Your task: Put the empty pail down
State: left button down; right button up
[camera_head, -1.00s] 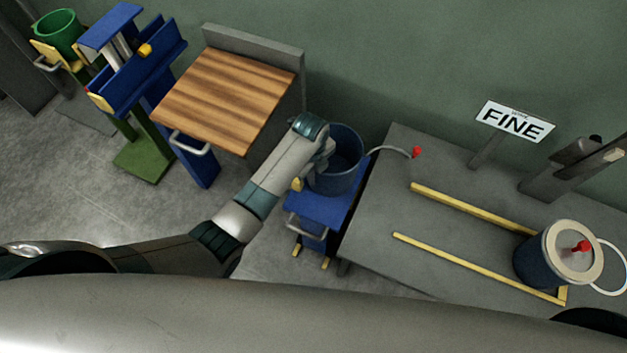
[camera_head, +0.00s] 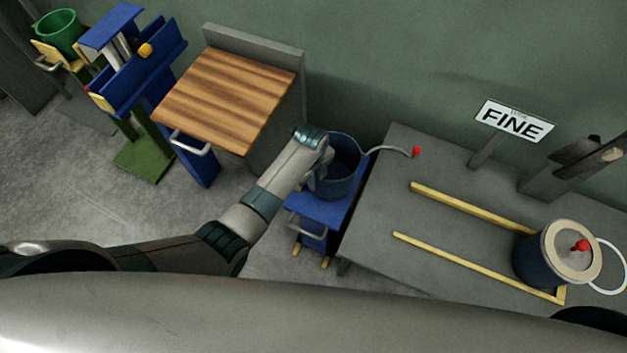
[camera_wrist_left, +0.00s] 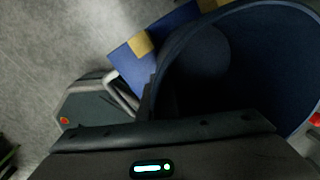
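The empty pail (camera_head: 347,182) is dark blue and open at the top, with nothing visible inside. A thin pale curved piece with a red end (camera_head: 416,152) reaches from its rim to the right. My left gripper (camera_head: 318,172) is at the pail's left side and appears shut on it, though the fingertips are hidden. The pail is over the blue stand (camera_head: 325,208); I cannot tell whether it touches. In the left wrist view the pail (camera_wrist_left: 245,60) fills the right, with the blue stand (camera_wrist_left: 170,32) beyond its rim. My right gripper is not in view.
A grey table (camera_head: 390,205) with yellow rails (camera_head: 470,208) stands right of the blue stand. A lidded blue pail (camera_head: 535,262) and a "FINE" sign (camera_head: 514,121) are on it. A wood-topped table (camera_head: 225,98) is at left. A green pail (camera_head: 58,32) is at the far left.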

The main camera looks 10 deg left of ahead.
pick_arm(q)
jog(key=c, duration=2)
grip_release()
jog(key=r, duration=1.2)
jog(key=shift+s+a+r, duration=0.1)
jog(key=shift+s+a, duration=0.05)
jog(key=shift+s, duration=0.05)
